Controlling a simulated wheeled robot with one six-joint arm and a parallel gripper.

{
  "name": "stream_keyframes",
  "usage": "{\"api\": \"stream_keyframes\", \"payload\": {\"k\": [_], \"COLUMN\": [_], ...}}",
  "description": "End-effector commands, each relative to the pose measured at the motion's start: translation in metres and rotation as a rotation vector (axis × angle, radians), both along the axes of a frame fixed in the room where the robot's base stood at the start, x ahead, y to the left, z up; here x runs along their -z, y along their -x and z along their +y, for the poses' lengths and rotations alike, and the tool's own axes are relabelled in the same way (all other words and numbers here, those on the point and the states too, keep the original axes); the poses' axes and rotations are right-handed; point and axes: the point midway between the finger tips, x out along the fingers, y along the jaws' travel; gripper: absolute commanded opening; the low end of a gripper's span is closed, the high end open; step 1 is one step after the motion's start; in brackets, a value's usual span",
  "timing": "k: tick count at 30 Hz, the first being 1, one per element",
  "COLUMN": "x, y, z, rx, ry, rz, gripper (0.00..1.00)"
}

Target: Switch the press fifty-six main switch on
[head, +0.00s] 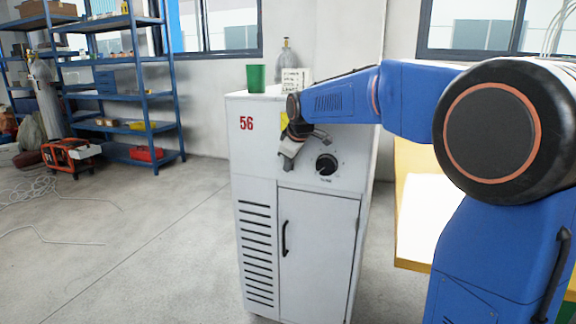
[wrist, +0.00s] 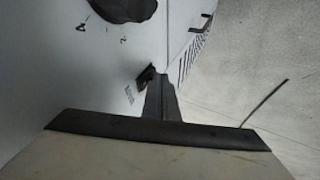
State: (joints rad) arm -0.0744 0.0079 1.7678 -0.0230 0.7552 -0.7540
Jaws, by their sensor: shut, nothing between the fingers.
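The white press cabinet (head: 258,150) carries a red 56 at its upper left. A black rotary knob (head: 326,164) with small marks around it sits on its front panel; part of it shows at the top of the wrist view (wrist: 122,8). A small black switch (wrist: 146,76) with a tiny unreadable label is on the panel, hidden behind my gripper in the head view. My gripper (head: 287,163) is shut and empty, left of the knob. In the wrist view its fingertips (wrist: 160,82) are right beside the small switch; I cannot tell whether they touch.
The cabinet door has a black handle (head: 285,238). A yellow-edged table (head: 414,266) is at the right. Blue shelves (head: 135,88) stand at the back left. The floor left of the cabinet is mostly free.

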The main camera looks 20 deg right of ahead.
Motion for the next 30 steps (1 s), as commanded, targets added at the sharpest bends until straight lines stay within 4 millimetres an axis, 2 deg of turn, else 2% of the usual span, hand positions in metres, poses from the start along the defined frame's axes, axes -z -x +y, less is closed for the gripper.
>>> {"api": "stream_keyframes", "payload": {"k": [14,30], "x": [0.002,-0.016], "y": [-0.004,-0.004], "z": [-0.003,-0.003], "rx": [0.000,0.001], "ry": [0.001,0.001], "rz": [0.001,-0.004], "gripper": [0.00,0.00]}}
